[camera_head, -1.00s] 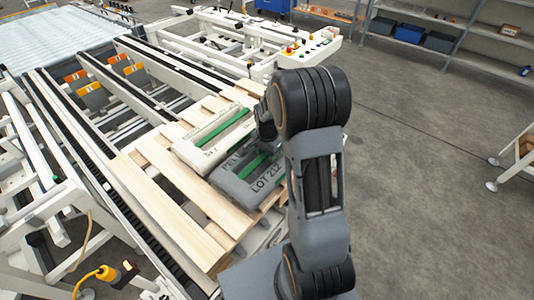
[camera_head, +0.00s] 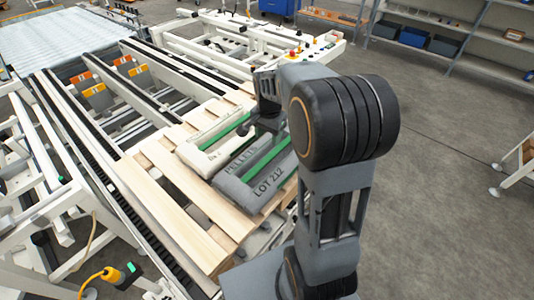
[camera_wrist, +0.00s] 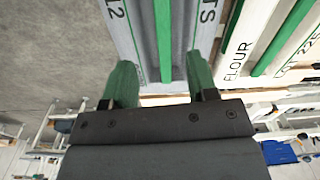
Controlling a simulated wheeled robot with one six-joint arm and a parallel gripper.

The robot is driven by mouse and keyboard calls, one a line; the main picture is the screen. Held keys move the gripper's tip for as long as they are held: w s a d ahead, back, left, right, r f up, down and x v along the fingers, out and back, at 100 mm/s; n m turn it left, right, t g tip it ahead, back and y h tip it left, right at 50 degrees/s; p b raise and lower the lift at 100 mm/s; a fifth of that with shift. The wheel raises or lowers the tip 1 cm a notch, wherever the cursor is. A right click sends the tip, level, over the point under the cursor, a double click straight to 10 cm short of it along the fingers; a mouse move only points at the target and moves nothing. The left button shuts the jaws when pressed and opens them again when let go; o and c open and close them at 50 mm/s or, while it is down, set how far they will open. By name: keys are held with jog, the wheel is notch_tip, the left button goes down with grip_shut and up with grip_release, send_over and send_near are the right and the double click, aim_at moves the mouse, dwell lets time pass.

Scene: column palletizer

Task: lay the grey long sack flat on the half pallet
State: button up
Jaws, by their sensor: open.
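The grey long sack (camera_head: 250,168), marked PELLETS and LOT 212 with a green stripe, lies flat on the wooden half pallet (camera_head: 168,203). It lies alongside a cream sack (camera_head: 212,135). My gripper (camera_head: 266,135) is over the far part of the grey sack, and my arm partly hides that end. In the wrist view, my gripper's two green fingers (camera_wrist: 161,82) stand apart with nothing held between them. The grey sack (camera_wrist: 188,35) lies beyond the fingertips. The exact gap between fingers and sack is hard to tell.
The cream sack, marked FLOUR in the wrist view (camera_wrist: 258,30), is close beside the grey one. The pallet rests on a conveyor frame (camera_head: 110,165) with rails. A control panel (camera_head: 305,50) stands behind. Open floor (camera_head: 440,190) lies to the right, with shelves (camera_head: 450,45) beyond.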

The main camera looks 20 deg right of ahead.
jog(key=s+a+r+n+t, duration=0.1)
jog(key=s+a+n, duration=0.3)
jog(key=s+n, duration=0.2)
jog(key=s+a+r+n+t, duration=0.1)
jog(key=s+a+n, duration=0.3)
jog(key=s, duration=0.4)
jog(key=shift+s+a+r+n+t, duration=0.25)
jog(key=shift+s+r+n+t, duration=0.25)
jog(key=shift+n, duration=0.4)
jog(key=shift+w+r, duration=0.15)
jog(key=shift+r, duration=0.05)
notch_tip(320, 180, up, 8)
jog(key=p, duration=0.6)
jog(key=shift+f+p, duration=0.15)
jog(key=shift+p, duration=0.2)
